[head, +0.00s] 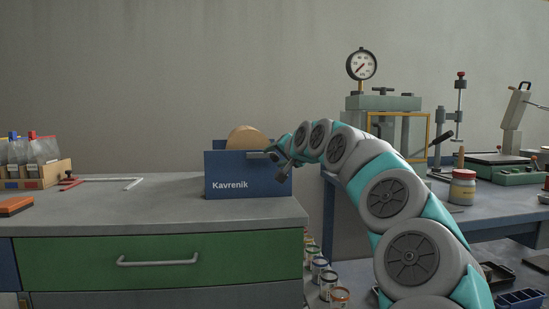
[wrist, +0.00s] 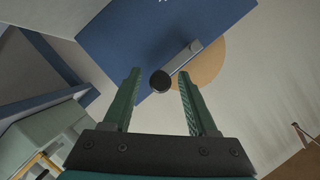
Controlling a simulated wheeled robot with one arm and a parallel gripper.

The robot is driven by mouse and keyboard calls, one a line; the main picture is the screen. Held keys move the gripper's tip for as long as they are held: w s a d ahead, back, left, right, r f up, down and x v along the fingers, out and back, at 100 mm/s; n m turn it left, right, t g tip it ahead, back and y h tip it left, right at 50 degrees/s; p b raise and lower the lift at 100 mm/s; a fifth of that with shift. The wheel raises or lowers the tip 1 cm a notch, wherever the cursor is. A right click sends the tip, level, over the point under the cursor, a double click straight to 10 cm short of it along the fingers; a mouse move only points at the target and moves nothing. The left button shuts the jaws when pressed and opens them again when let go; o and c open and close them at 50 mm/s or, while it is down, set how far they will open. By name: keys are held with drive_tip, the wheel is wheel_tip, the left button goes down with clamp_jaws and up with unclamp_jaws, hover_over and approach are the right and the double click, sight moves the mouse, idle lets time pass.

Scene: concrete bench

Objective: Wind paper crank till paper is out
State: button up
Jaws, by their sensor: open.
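A blue paper dispenser (head: 247,178) lettered "Kavrenik" stands on the grey bench top, with a tan paper roll (head: 246,138) rising above its top. In the wrist view the dispenser's blue wall (wrist: 140,30) and the roll (wrist: 208,62) show behind a grey crank arm (wrist: 183,57) with a round black knob (wrist: 160,81). My gripper (wrist: 159,73) is open, and the knob appears between its two green fingers, with gaps visible on both sides. In the head view my gripper (head: 283,161) is at the dispenser's upper right; its fingers are hard to make out there.
A box of bags (head: 35,173) is at far left. Several jars (head: 320,268) stand below, between the benches. A gauge press (head: 380,105) stands right.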

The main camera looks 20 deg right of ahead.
drive_tip(key=shift+w+f, duration=0.2)
drive_tip(key=shift+w, duration=0.2)
clamp_jaws()
idle(1.3)
